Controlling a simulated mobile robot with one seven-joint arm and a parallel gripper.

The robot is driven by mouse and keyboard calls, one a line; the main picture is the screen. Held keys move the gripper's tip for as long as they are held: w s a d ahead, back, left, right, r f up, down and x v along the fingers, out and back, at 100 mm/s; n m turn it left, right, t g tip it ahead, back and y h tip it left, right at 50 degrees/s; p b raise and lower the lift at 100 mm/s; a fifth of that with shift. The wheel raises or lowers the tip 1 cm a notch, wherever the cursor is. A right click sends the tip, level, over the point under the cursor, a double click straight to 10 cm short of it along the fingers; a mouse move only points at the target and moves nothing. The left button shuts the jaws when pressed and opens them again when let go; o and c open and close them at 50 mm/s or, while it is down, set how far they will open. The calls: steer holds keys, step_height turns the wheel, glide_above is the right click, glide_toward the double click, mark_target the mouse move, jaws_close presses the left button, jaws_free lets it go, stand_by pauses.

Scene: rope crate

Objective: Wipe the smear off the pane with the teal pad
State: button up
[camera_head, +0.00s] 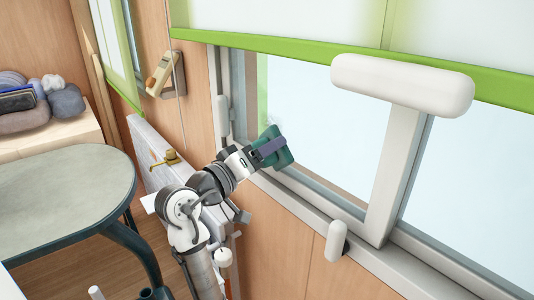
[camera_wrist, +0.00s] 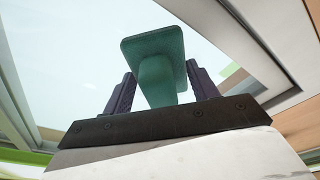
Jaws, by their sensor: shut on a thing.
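The teal pad (camera_head: 284,153) is at the lower left part of the window pane (camera_head: 318,120) in the head view. My gripper (camera_head: 270,148) is shut on the pad's handle, with its purple fingers on either side. In the wrist view the pad (camera_wrist: 153,45) shows as a flat teal plate with a thick handle between the two fingers of my gripper (camera_wrist: 158,85). The plate faces the pane (camera_wrist: 95,45); I cannot tell if it touches the glass. A faint whitish patch, perhaps the smear (camera_head: 272,122), shows just above the pad.
A white window frame post (camera_head: 397,165) stands right of the pane, with a white rounded bar (camera_head: 402,85) at its top. A green-edged blind (camera_head: 300,47) hangs above. A grey-topped table (camera_head: 60,200) stands at the left.

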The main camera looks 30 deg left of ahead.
mark_target(262, 113)
steer(key=shift+w, duration=0.1)
steer(key=shift+w+a+r+p, duration=0.15)
steer(key=shift+a+r+p, duration=0.25)
steer(key=shift+r+p, duration=0.2)
steer(key=shift+w+a+r+p, duration=0.25)
steer(key=shift+a+r+p, duration=0.3)
steer(key=shift+a+r, duration=0.3)
steer(key=shift+w+a+r+p, duration=0.25)
steer(key=shift+a+r+p, duration=0.35)
steer(key=shift+a+r, duration=0.1)
steer(key=shift+w+a+r+p, duration=0.2)
steer(key=shift+a+r+p, duration=0.35)
steer(key=shift+a+r, duration=0.1)
steer(key=shift+s+a, duration=0.1)
steer(key=shift+s, duration=0.05)
steer(key=shift+s+a, duration=0.2)
steer(key=shift+s, duration=0.45)
